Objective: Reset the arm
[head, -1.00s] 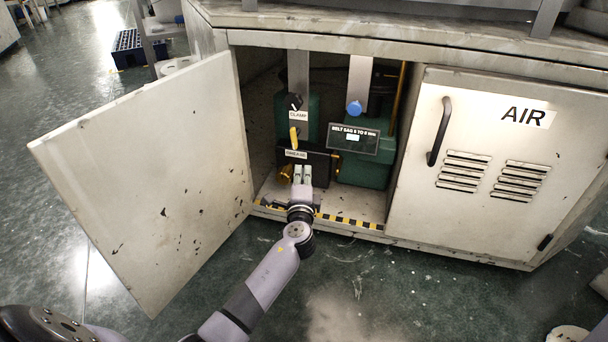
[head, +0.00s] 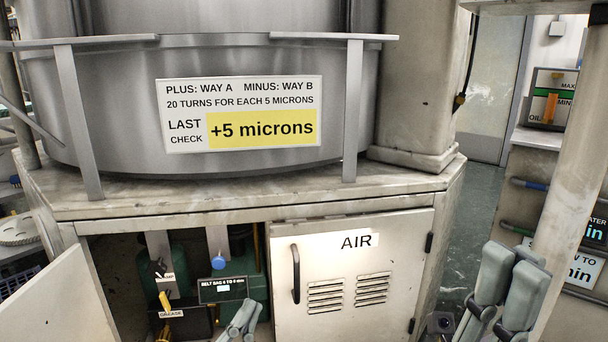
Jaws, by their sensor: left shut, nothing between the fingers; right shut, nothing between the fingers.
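My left gripper (head: 240,318) shows at the bottom of the view, in front of the open cabinet's right part. It is shut and empty, pointing up, and its arm is out of view below. My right gripper (head: 511,285) stands large at the lower right, right of the AIR door. Its grey fingers are shut with nothing between them. Inside the cabinet are a black knob (head: 159,269), a yellow lever (head: 164,300) above a small label, and a blue knob (head: 218,263) above a dark belt sag sign (head: 222,289).
The open cabinet door (head: 58,300) swings out at the lower left. The AIR door (head: 340,285) is closed. Above stands a large metal drum with a "+5 microns" sign (head: 240,113) behind a rail (head: 353,110). A pale post (head: 575,160) stands at the right.

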